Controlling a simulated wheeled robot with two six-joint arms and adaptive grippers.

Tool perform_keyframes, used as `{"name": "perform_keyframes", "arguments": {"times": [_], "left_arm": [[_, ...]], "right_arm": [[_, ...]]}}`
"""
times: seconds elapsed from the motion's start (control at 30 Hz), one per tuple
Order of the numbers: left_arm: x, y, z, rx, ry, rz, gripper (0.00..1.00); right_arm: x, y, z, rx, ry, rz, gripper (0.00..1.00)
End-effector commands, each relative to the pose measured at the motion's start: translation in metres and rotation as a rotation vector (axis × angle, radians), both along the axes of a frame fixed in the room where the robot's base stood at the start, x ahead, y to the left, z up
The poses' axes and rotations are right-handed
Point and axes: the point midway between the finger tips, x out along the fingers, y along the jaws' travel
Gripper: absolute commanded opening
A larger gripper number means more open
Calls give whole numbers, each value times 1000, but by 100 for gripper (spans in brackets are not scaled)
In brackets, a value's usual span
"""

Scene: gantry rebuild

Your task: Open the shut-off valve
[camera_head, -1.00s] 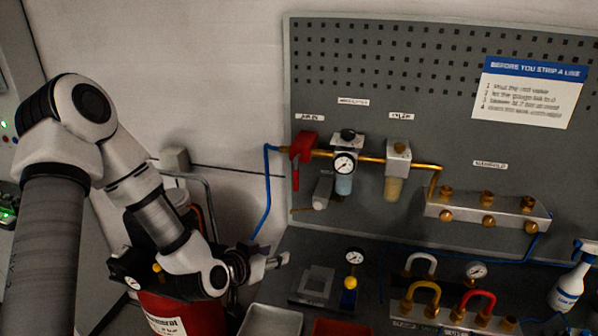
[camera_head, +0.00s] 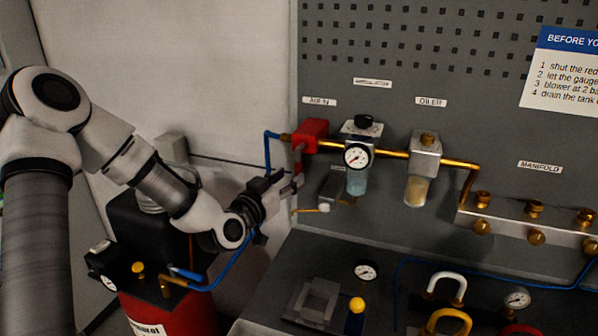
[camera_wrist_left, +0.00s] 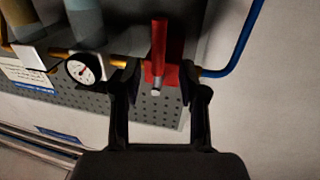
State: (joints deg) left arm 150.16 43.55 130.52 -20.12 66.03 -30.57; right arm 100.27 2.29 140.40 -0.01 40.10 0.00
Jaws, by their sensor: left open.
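The red shut-off valve (camera_head: 314,132) sits on the brass pipe at the left of the grey panel, under the AIR IN label. In the head view its red lever hangs down and its lower part is hidden by my gripper. My left gripper (camera_head: 293,186) is at the lever. In the left wrist view the fingers (camera_wrist_left: 160,82) are open, one on each side of the red lever (camera_wrist_left: 159,45), with a gap on both sides. I cannot tell whether either finger touches it. My right gripper is out of view.
A pressure gauge (camera_head: 357,156) on the regulator and an oiler bowl (camera_head: 417,190) stand right of the valve. A blue hose (camera_head: 268,155) runs close on its left. A red tank (camera_head: 170,312) stands below my arm. The bench (camera_head: 270,285) holds several fittings.

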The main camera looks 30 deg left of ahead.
Motion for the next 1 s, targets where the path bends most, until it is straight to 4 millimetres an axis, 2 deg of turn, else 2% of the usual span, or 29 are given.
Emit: {"name": "perform_keyframes", "arguments": {"times": [0.1,0.2,0.3,0.5,0.53,0.63,0.67,1.0], "left_arm": [[25,0,2,8,2,-2,42],[38,1,2,4,2,0,42],[45,1,1,1,1,-1,42],[46,2,0,-1,1,0,42],[46,2,0,-1,1,0,39],[46,2,0,-1,1,0,3],[46,2,0,-1,1,0,0],[48,2,0,10,2,0,0]], "right_arm": [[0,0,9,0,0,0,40],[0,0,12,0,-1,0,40],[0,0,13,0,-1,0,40],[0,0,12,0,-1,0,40],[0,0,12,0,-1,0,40],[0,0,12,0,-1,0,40],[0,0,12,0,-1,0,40],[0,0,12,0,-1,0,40]]}}
